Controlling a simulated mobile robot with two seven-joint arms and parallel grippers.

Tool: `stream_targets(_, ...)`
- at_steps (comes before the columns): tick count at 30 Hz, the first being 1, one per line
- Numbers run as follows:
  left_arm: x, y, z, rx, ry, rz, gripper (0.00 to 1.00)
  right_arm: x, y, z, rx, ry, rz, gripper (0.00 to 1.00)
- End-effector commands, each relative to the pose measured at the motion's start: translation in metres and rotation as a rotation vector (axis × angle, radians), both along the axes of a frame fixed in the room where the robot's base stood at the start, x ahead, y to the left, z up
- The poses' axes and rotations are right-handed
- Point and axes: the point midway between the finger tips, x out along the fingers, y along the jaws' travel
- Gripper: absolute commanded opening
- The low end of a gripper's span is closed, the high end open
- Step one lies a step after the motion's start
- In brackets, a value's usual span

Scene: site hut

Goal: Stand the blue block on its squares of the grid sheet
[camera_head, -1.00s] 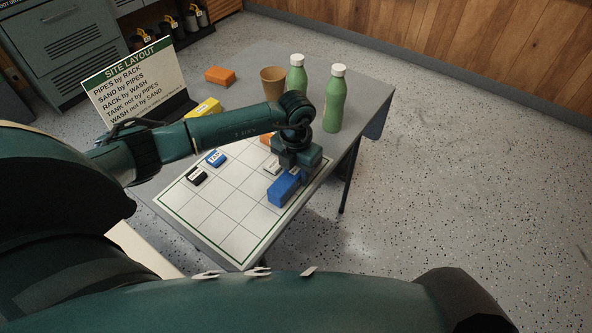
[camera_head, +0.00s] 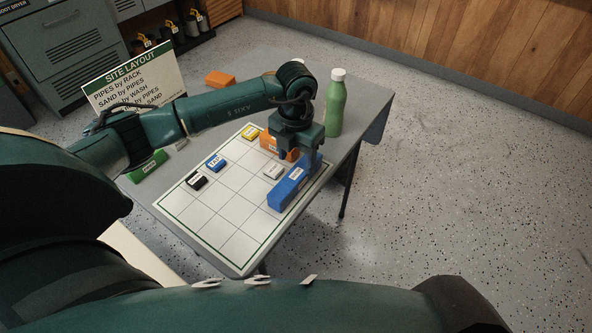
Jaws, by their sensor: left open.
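The long blue block (camera_head: 286,191) lies along the right edge of the white grid sheet (camera_head: 232,211), its near end towards me and a white label on it. My left gripper (camera_head: 296,156) is open just above the block's far part, pointing down. The gripper partly covers the block's far end, so I cannot tell whether the fingers touch it. I cannot tell exactly which squares the block covers. My right gripper is not in view.
Small pieces on the sheet are black (camera_head: 197,181), blue (camera_head: 215,163), white (camera_head: 273,171) and yellow (camera_head: 250,133). An orange block (camera_head: 269,143) stands beside the gripper. A green bottle (camera_head: 335,108) stands behind it. A green block (camera_head: 148,166) and the layout sign (camera_head: 128,82) are left.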

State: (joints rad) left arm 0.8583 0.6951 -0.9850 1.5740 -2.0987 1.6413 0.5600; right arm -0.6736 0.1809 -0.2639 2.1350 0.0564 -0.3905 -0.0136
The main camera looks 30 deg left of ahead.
Motion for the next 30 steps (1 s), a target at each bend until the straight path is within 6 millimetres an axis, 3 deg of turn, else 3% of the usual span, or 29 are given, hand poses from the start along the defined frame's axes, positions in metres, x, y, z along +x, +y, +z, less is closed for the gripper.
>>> stream_targets(6,0.001,0.0,0.038,0.0,-0.002,0.0,0.58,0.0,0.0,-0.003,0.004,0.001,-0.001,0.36)
stream_targets(10,-0.001,-0.002,0.047,-0.007,0.003,-0.002,0.58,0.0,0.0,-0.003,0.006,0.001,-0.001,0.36)
stream_targets(12,-0.005,-0.012,0.044,-0.047,0.013,-0.018,0.58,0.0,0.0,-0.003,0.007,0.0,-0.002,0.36)
stream_targets(14,-0.014,-0.032,0.036,-0.124,0.03,-0.047,0.58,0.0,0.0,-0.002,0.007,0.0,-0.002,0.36)
stream_targets(16,-0.03,-0.067,0.025,-0.276,0.062,-0.088,0.58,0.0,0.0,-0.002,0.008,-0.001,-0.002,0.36)
stream_targets(19,-0.068,-0.139,0.018,-0.611,0.122,-0.129,0.58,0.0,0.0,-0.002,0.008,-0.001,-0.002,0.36)
stream_targets(21,-0.094,-0.188,0.03,-0.891,0.16,-0.106,0.58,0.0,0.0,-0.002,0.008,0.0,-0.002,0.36)
stream_targets(24,-0.117,-0.235,0.063,-1.27,0.2,0.017,0.58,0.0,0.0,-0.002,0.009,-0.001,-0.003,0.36)
stream_targets(27,-0.121,-0.252,0.098,-1.599,0.226,0.245,0.58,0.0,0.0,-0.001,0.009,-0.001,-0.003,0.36)
stream_targets(30,-0.108,-0.243,0.118,-1.854,0.238,0.569,0.58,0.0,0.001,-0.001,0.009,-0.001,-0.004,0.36)
